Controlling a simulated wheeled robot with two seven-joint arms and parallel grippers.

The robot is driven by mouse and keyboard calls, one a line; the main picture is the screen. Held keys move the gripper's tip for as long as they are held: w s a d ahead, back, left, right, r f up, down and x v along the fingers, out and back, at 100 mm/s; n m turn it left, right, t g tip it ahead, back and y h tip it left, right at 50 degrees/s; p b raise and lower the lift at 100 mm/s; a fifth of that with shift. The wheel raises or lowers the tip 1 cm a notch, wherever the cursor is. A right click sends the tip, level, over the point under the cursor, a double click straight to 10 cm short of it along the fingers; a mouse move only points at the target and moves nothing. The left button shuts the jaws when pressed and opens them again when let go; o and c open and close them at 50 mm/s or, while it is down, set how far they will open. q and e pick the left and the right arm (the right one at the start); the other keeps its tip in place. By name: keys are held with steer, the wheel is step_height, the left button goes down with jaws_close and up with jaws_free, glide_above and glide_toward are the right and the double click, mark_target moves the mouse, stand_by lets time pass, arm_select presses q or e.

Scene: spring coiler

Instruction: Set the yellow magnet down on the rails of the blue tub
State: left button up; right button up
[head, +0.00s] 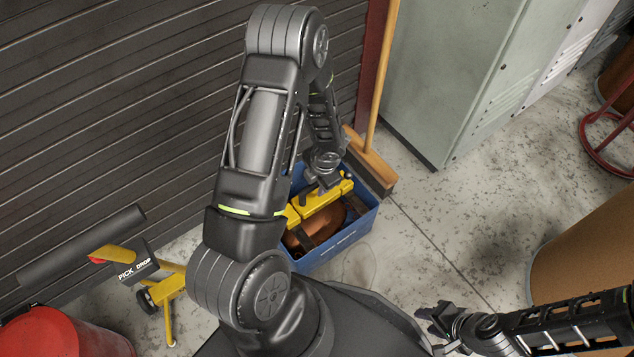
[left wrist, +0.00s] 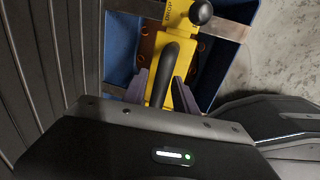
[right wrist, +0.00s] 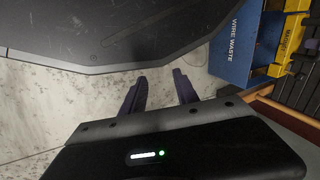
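The yellow magnet (head: 319,202) lies across the blue tub (head: 345,239). In the left wrist view the magnet (left wrist: 174,36) has a black arched handle (left wrist: 166,70) and a black ball knob, and crosses over a flat rail (left wrist: 230,29). Whether it bears fully on both rails cannot be told. My left gripper (head: 322,182) is at the handle; its fingers (left wrist: 160,82) stand either side of it, apparently with a little space, so it looks open. Coppery contents show under the magnet. My right gripper (head: 432,316) is open and empty, well away from the tub (right wrist: 236,45).
A broom (head: 371,160) leans right behind the tub, beside a grey-green cabinet (head: 440,80). A ribbed shutter wall (head: 120,90) is behind. A yellow stand with a pick-drop sign (head: 135,268) and a red drum (head: 50,335) are at left. Brown drum at right (head: 590,250); floor between is clear.

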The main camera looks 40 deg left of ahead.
arm_select(q)
steer(key=shift+o, duration=0.7)
steer(key=shift+f, duration=0.1)
step_height(320, 180, up, 8)
steer(key=d+p, duration=0.1)
steer(key=p, duration=0.3)
steer(key=shift+s+d, duration=0.25)
steer(key=shift+f, duration=0.1)
